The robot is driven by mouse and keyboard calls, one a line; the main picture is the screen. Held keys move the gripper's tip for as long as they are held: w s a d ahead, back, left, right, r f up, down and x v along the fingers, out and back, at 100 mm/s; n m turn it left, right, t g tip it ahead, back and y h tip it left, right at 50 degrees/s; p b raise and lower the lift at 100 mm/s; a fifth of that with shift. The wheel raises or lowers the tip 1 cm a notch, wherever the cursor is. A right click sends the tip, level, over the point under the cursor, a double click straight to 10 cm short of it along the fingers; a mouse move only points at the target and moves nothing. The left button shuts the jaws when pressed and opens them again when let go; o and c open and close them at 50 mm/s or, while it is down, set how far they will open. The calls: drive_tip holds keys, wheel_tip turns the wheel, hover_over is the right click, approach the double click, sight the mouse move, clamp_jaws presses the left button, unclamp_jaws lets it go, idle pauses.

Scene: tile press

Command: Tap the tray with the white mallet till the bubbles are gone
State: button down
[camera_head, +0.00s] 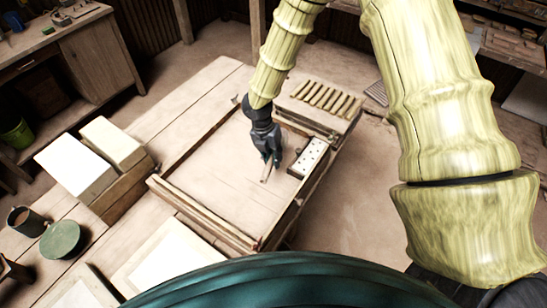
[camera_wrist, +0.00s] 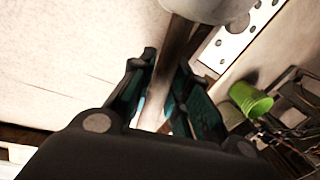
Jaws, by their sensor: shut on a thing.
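The white mallet shows in the wrist view, with its pale head (camera_wrist: 207,8) cut off by the top edge and its wooden handle between my fingers. My gripper (camera_wrist: 166,66) is shut on the handle. In the head view my gripper (camera_head: 268,158) hangs over the right part of a wooden bed, with a short piece of the handle (camera_head: 266,173) showing below it. A narrow white tray (camera_head: 307,157) with several dark round spots, which look like bubbles, lies just right of my gripper. In the wrist view the spotted tray (camera_wrist: 238,42) is beyond the mallet; they look apart.
Raised wooden rails (camera_head: 205,214) edge the bed. Several wooden sticks (camera_head: 327,98) lie in a row behind the tray. Pale blocks (camera_head: 75,170), a cup (camera_head: 27,221) and a green round lid (camera_head: 61,240) stand at the left. The bed's middle is clear.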

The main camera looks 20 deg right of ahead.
sight(275, 172)
wheel_tip(275, 172, down, 5)
drive_tip(key=shift+r+b, duration=0.1)
drive_tip(key=shift+b, duration=1)
drive_tip(key=shift+w+r+p, duration=0.1)
drive_tip(key=shift+w+p, duration=0.05)
drive_tip(key=shift+p, duration=0.15)
wheel_tip(275, 172, up, 4)
drive_tip(key=p, duration=0.3)
drive_tip(key=shift+r+p, duration=0.25)
drive_tip(key=shift+p, duration=0.1)
drive_tip(key=shift+f, duration=0.1)
wheel_tip(275, 172, down, 6)
drive_tip(key=b, duration=0.3)
drive_tip(key=shift+r, duration=0.25)
wheel_tip(275, 172, up, 5)
drive_tip(key=p, duration=0.4)
drive_tip(key=shift+r, duration=0.15)
